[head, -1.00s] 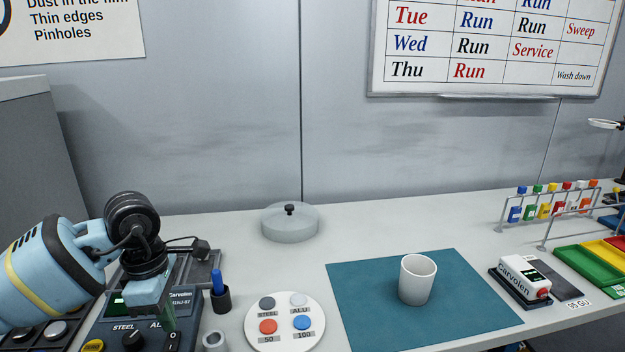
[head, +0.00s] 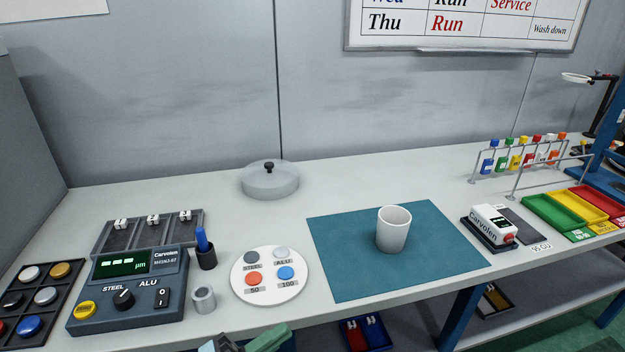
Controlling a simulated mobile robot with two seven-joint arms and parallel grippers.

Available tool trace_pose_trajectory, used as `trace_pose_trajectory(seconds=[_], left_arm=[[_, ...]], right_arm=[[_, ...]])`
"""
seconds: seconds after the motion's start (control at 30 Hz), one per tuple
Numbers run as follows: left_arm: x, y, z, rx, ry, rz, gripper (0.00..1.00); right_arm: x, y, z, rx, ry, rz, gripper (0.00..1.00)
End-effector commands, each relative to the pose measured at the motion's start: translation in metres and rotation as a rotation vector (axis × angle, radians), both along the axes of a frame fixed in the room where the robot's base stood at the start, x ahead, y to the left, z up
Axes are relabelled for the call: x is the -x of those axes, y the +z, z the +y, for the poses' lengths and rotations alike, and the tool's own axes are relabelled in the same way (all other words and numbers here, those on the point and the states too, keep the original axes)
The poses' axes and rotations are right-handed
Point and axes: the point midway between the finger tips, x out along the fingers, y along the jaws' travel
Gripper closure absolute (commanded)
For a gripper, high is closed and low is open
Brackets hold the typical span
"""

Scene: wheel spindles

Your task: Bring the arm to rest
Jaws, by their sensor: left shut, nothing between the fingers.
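My left gripper (head: 266,337) shows only in part at the bottom edge of the head view, just below the front edge of the bench. A bit of its light blue body and its green fingers are visible; the rest of the arm is out of the picture. The fingers are shut with nothing between them. The gripper is apart from the things on the bench. My right gripper is not in view.
Along the bench (head: 350,180) stand a gauge unit (head: 128,315), a white disc with coloured buttons (head: 270,297), a lidded dish (head: 269,183), a white cup (head: 393,232) on a teal mat (head: 345,280), and a Carvolen meter (head: 490,225). Bins (head: 366,335) sit below.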

Motion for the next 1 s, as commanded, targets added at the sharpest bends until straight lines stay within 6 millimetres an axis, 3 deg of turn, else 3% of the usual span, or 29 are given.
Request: trace_pose_trajectory(seconds=[0.17, 0.27, 0.4, 0.5, 0.6, 0.7, 0.8, 1.0], left_arm=[[0.007, -0.062, 0.041, 0.218, 0.257, 0.447, 1.0], [0.025, -0.109, 0.068, 0.324, 0.404, 0.707, 1.0], [0.073, -0.177, 0.102, 0.459, 0.605, 1.065, 1.0], [0.116, -0.217, 0.119, 0.534, 0.728, 1.285, 1.0], [0.157, -0.246, 0.13, 0.59, 0.825, 1.456, 1.0], [0.187, -0.262, 0.136, 0.628, 0.89, 1.573, 1.0], [0.205, -0.271, 0.139, 0.649, 0.927, 1.639, 1.0], [0.212, -0.274, 0.14, 0.656, 0.942, 1.664, 1.0]], right_arm=[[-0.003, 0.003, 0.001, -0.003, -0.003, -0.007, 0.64], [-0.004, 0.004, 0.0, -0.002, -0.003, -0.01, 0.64], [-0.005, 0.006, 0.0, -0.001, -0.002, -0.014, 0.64], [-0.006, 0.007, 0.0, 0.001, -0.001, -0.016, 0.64], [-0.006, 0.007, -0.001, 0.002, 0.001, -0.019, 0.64], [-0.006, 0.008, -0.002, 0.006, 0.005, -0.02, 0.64], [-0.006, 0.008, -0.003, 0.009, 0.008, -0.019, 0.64], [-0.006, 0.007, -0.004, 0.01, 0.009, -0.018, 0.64]])
